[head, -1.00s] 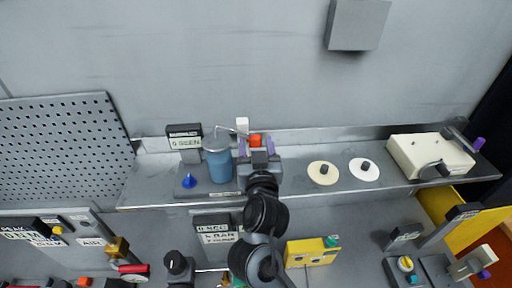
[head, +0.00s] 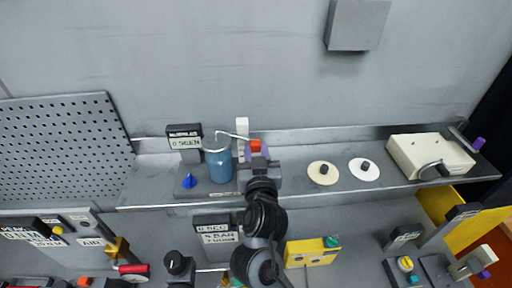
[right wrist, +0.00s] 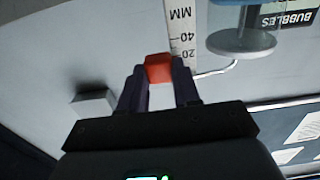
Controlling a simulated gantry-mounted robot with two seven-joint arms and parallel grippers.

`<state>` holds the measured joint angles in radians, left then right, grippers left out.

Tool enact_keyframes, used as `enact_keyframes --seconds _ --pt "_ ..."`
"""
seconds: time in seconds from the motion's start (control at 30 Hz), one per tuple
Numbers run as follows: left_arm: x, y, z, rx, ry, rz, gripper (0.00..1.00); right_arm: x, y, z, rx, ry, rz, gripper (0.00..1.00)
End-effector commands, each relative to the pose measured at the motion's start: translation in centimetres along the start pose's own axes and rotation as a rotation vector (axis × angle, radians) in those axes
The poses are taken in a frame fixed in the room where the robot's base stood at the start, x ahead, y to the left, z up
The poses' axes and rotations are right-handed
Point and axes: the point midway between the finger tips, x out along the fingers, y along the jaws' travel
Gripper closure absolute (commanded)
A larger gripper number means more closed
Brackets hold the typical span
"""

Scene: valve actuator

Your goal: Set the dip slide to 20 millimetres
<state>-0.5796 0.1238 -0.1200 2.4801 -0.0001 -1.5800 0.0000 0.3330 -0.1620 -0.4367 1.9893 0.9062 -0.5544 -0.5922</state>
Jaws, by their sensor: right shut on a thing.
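The dip slide is a small red block (head: 255,146) beside a white upright scale (head: 242,128) on the back shelf. The right wrist view shows the red block (right wrist: 158,68) next to the scale (right wrist: 182,30) marked MM, 40 and 20. The block lies near the 20 end; its exact reading cannot be told. A thin bent wire (head: 232,134) runs from the slide area to a blue liquid jar (head: 220,165). My right gripper (head: 257,151) is shut on the red block, with purple fingers on either side of it in the wrist view. My left gripper is out of view.
A bubbles display (head: 185,138) reading "0 SEEN" and a blue knob (head: 189,181) stand left of the jar. Two pale discs with dark knobs (head: 323,172) and a cream box (head: 430,156) lie to the right. A yellow box (head: 312,253) is below the shelf.

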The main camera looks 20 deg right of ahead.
Motion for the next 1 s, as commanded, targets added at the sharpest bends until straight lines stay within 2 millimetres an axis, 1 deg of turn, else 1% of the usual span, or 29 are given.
enact_keyframes --seconds 0.1,0.13,0.27,0.3,0.57,0.67,0.77,0.87,1.0 --pt "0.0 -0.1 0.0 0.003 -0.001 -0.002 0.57 0.0 0.0 0.0 0.0 -0.001 -0.001 1.0" --pt "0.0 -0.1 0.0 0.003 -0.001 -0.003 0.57 0.0 0.0 0.0 0.0 -0.001 -0.001 0.65" --pt "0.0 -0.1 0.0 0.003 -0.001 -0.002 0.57 0.0 0.0 -0.1 0.0 -0.001 -0.001 0.45" --pt "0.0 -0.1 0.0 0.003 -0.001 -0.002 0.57 0.0 0.0 -0.1 0.001 0.0 -0.001 0.43" --pt "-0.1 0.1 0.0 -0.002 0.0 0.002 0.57 0.0 0.0 -0.1 0.001 0.0 -0.001 0.43" --pt "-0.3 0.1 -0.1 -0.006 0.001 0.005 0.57 -0.4 0.0 -0.2 0.001 0.0 -0.001 0.43" --pt "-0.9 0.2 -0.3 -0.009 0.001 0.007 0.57 -1.2 -0.1 -0.2 0.0 -0.002 -0.002 0.43" --pt "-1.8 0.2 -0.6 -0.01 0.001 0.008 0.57 -2.6 0.0 -0.4 0.001 -0.003 -0.001 0.43" --pt "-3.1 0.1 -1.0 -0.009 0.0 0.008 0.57 -4.9 0.0 -0.5 0.001 -0.004 -0.003 0.43"
